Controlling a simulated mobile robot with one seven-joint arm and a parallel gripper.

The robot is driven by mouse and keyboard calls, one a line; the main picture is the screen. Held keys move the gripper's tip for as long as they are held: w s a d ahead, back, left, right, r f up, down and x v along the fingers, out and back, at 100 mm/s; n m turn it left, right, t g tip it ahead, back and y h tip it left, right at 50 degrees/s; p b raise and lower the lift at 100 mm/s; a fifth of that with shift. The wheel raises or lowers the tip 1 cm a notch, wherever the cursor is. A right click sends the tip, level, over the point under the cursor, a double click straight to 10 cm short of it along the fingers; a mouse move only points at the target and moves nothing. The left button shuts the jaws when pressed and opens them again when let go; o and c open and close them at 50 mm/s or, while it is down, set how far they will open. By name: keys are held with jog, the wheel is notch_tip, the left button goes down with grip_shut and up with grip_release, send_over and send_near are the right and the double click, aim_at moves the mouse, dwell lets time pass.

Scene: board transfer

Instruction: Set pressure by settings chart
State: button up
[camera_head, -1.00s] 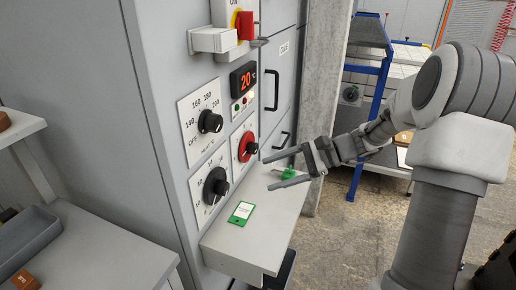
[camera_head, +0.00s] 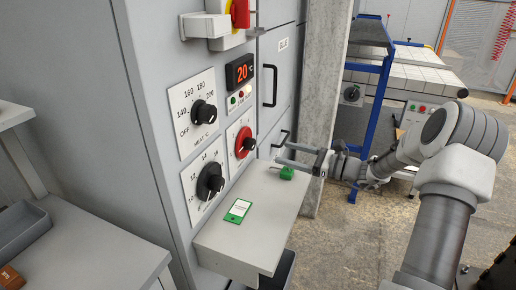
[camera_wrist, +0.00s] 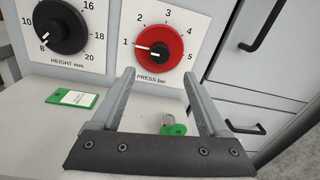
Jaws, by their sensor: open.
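The red PRESS bar knob (camera_wrist: 158,46) is on a white dial plate numbered 1 to 5; its white pointer points left, at about 1. It also shows on the cabinet front in the head view (camera_head: 243,142). My gripper (camera_wrist: 158,78) is open and empty, its fingers pointing at the panel just below the knob, apart from it. In the head view my gripper (camera_head: 283,154) is over the shelf, right of the knob. A green-edged card with a white label (camera_head: 237,211) lies on the shelf; its text is too small to read.
The black HEIGHT mm knob (camera_wrist: 60,26) is left of the red one. The HEAT knob (camera_head: 203,113) is above, beside a red display (camera_head: 241,74) reading 20. A green object with a metal loop (camera_wrist: 172,128) lies on the shelf (camera_head: 245,245) below my fingers. Door handles (camera_head: 270,87) are right.

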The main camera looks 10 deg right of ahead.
aim_at(254, 144)
jog(key=b+x, duration=0.1)
jog(key=x, duration=0.9)
jog(key=shift+w+a, duration=0.1)
grip_shut()
jog(key=shift+r, duration=0.1)
